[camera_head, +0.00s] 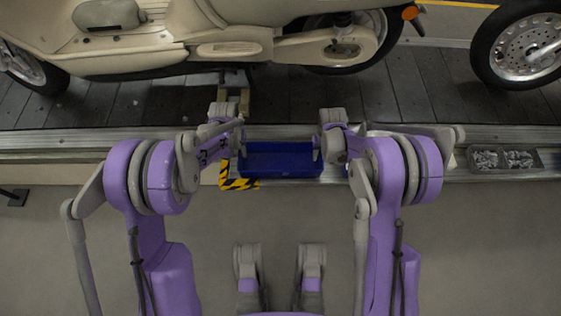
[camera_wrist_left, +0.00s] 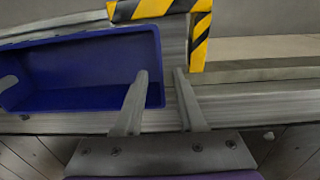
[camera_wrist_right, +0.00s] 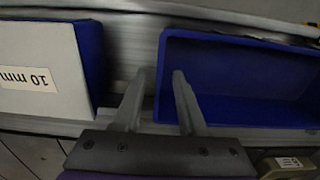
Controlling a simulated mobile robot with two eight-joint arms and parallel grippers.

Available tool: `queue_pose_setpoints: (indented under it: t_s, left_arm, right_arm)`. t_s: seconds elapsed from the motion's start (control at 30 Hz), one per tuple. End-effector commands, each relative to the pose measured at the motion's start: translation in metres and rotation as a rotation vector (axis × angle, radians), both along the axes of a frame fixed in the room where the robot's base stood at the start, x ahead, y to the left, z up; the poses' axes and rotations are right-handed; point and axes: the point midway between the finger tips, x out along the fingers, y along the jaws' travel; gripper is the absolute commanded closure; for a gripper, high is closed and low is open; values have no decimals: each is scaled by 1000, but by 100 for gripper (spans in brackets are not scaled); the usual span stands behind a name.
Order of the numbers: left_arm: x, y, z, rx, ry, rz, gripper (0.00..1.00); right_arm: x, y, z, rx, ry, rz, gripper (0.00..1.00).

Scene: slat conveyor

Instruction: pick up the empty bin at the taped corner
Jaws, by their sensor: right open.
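The empty blue bin (camera_head: 282,162) sits on the conveyor's near ledge, beside the yellow-and-black taped corner (camera_head: 238,184). My left gripper (camera_head: 236,145) is at its left end. In the left wrist view its open fingers (camera_wrist_left: 160,80) straddle the end wall of the bin (camera_wrist_left: 75,75), one over the inside and one outside, near the tape (camera_wrist_left: 200,42). My right gripper (camera_head: 322,150) is at the other end. In the right wrist view its open fingers (camera_wrist_right: 159,75) straddle that end wall of the bin (camera_wrist_right: 235,85). Neither gripper visibly squeezes the wall.
A second bin labelled 10 mm (camera_wrist_right: 35,50) stands close beside my right gripper. A grey tray of metal parts (camera_head: 503,160) lies farther right on the ledge. A cream scooter (camera_head: 240,45) stands on the dark slats (camera_head: 160,103) behind.

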Motion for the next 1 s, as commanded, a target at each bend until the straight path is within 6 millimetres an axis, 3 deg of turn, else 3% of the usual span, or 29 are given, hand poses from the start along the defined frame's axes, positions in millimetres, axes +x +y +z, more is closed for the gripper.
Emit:
queue_pose_setpoints:
  t_s: [0.23, 0.6, 0.83, 1.0]
  left_arm:
    - [0, -1, -27, 0, 0, 0, 61]
    - [0, -1, -32, 0, 0, 0, 61]
    - [0, -1, -31, 0, 0, 0, 100]
    - [0, -1, -31, 0, 0, 0, 100]
  right_arm:
    - [0, 0, -27, 0, 0, 0, 59]
    - [0, 0, -32, 0, 0, 0, 59]
    - [0, 0, -31, 0, 0, 0, 99]
    - [0, 0, -31, 0, 0, 0, 100]
